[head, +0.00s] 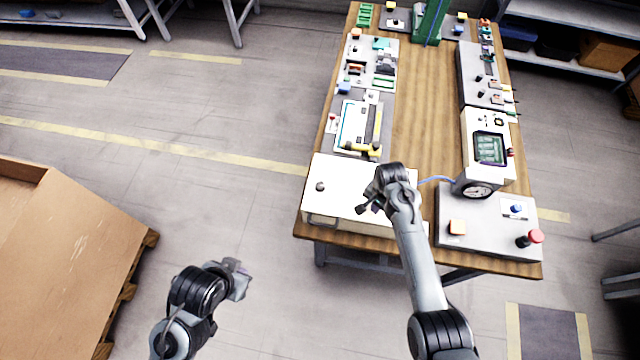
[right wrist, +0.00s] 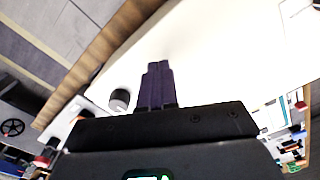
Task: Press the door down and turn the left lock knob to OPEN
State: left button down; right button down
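The white door (head: 345,195) is the flat top of a low box at the table's front left; it fills much of the right wrist view (right wrist: 220,50). My right gripper (head: 363,208) is over the door's right part, well apart from the left knob. Its dark fingers (right wrist: 158,85) are together with nothing between them; contact with the door cannot be told. A round knob (right wrist: 120,98) shows beside them, probably the right one. My left gripper (head: 240,278) is off the table, its opening unclear.
A grey panel (head: 475,232) with a red button (head: 536,236) stands right of the box. A tester with a gauge (head: 477,190) is behind that panel. A fixture with a yellow-handled tool (head: 362,149) lies behind the box.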

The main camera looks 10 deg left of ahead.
dwell(0.6)
jog(key=shift+f, duration=0.35)
